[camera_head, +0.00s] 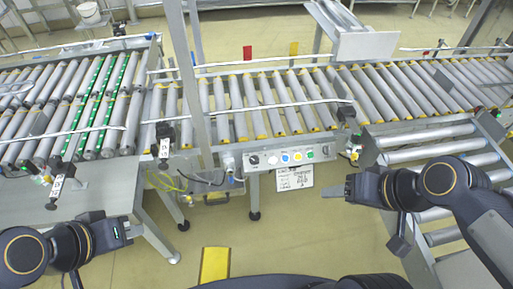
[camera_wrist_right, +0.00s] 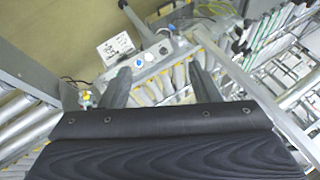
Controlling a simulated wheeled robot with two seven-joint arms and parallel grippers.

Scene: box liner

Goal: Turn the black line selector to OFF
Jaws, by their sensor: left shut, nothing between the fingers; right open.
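The black line selector (camera_head: 254,160) is a small round knob at the left end of the grey control panel (camera_head: 292,165) under the conveyor edge. Its exact pointing direction is too small to read. It also shows in the right wrist view as a dark knob (camera_wrist_right: 163,50), beyond and between the fingers. My right gripper (camera_head: 349,189) is to the right of the panel and apart from it. It is open and empty, with both fingers (camera_wrist_right: 160,70) showing in the wrist view. My left gripper (camera_head: 135,230) is shut and empty at the lower left, well away from the panel.
White, blue, yellow and green buttons (camera_head: 285,158) sit to the right of the selector. A white label sheet (camera_head: 295,178) hangs below the panel. Roller conveyors (camera_head: 270,100) run behind, with a side conveyor (camera_head: 430,155) at right. Floor in front of the panel is open.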

